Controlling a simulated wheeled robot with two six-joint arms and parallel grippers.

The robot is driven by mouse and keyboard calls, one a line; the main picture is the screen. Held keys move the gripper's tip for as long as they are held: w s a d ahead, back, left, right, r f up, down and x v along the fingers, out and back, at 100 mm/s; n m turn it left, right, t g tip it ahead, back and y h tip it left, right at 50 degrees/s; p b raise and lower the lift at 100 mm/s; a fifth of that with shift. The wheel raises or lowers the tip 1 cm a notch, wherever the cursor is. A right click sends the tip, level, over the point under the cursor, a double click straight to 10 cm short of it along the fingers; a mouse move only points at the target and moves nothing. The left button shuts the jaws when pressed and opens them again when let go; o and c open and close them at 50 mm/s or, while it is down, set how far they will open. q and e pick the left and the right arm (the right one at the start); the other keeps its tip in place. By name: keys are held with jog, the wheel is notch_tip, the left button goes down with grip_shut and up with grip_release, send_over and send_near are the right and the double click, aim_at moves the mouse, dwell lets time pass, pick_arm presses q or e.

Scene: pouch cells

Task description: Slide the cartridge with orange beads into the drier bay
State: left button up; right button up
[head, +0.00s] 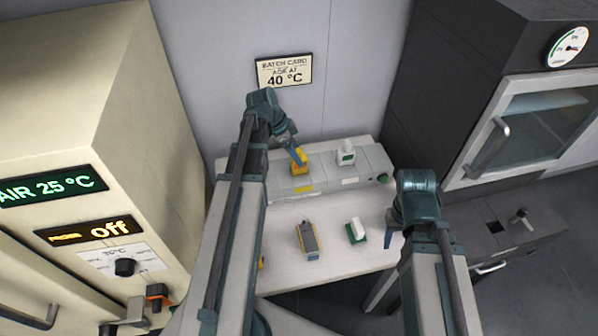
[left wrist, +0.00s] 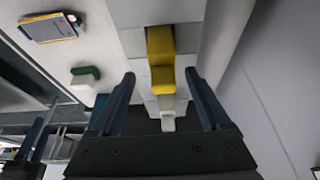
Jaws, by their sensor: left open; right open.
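A long grey block (head: 350,178) with bays stands at the back of the white table, and I cannot tell which bay is the drier. A yellow piece (head: 300,169) sits in its left part, and a white and green cartridge (head: 346,154) stands upright to its right. No orange beads can be made out. My left gripper (head: 299,157) is open just above the yellow piece. In the left wrist view, the yellow piece (left wrist: 162,42) shows beyond and between the open fingers (left wrist: 160,74). My right gripper (head: 391,238) is open and empty at the table's right edge.
On the white table (head: 335,255) lie a grey handheld device (head: 308,238) and another white and green piece (head: 356,231). A small orange thing (head: 261,262) is mostly hidden by my left arm. A beige cabinet (head: 110,130) stands left, a dark oven (head: 530,120) right.

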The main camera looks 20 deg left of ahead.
aim_at(296, 171)
pick_arm(q)
jog(key=b+x, duration=0.3)
jog(key=x, duration=0.1)
jog(key=shift+a+f, duration=0.1)
jog(key=shift+a, duration=0.15)
grip_shut()
dwell(1.1)
